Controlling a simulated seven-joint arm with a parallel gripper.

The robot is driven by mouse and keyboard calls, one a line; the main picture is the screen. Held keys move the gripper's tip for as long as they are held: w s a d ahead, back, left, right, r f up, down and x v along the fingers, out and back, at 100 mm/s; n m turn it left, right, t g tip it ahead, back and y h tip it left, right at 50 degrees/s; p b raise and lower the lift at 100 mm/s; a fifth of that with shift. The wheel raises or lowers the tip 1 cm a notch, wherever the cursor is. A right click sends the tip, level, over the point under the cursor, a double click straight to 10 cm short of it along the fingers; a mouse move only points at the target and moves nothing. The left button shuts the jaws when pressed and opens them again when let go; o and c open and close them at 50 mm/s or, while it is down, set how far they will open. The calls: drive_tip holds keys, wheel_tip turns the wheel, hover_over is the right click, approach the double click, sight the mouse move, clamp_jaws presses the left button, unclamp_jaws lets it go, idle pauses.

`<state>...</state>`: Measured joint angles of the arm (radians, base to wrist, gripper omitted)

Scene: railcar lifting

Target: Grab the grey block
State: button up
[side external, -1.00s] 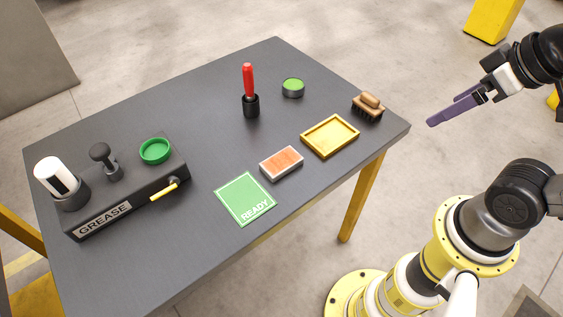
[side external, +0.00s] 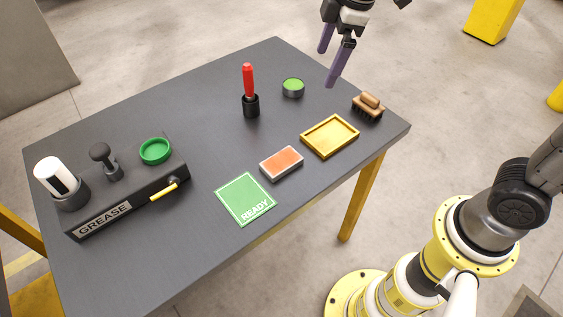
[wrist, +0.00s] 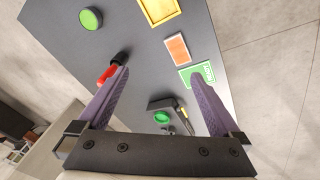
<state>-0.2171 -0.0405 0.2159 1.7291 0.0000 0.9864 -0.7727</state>
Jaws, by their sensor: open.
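A small grey block with an orange top (side external: 281,163) lies flat on the dark table, between the green READY mat and the yellow tray. It also shows in the wrist view (wrist: 178,49), beyond my fingertips. My gripper (side external: 328,66), with two purple fingers, is above the far right part of the table, well apart from the block. In the wrist view my gripper (wrist: 160,76) is open with its fingers wide apart and nothing held between them.
The green READY mat (side external: 243,197) and yellow tray (side external: 330,118) flank the block. A wooden brush (side external: 369,104), green-topped tin (side external: 293,87), red-handled tool (side external: 249,82) and black GREASE station (side external: 130,204) also stand on the table (side external: 207,118).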

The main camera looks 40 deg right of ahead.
drive_tip(key=w+a+f+n+g, duration=0.2)
drive_tip(key=w+a+f, duration=0.3)
drive_tip(key=f, duration=0.4)
hover_over(281, 160)
wheel_tip(281, 160, down, 4)
drive_tip(key=shift+g+h, duration=0.3)
drive_tip(key=shift+g, duration=0.1)
drive_tip(key=f, duration=0.7)
drive_tip(key=shift+s+d+f, duration=0.25)
drive_tip(key=shift+s+f, duration=0.05)
drive_tip(key=shift+w+a+f, duration=0.1)
drive_tip(key=shift+a+f, duration=0.05)
drive_tip(key=shift+f, duration=1.25)
drive_tip(key=shift+w+a+f, duration=0.1)
drive_tip(key=shift+f, duration=1.3)
drive_tip(key=c, duration=1.5)
clamp_jaws()
drive_tip(key=shift+r, duration=0.15)
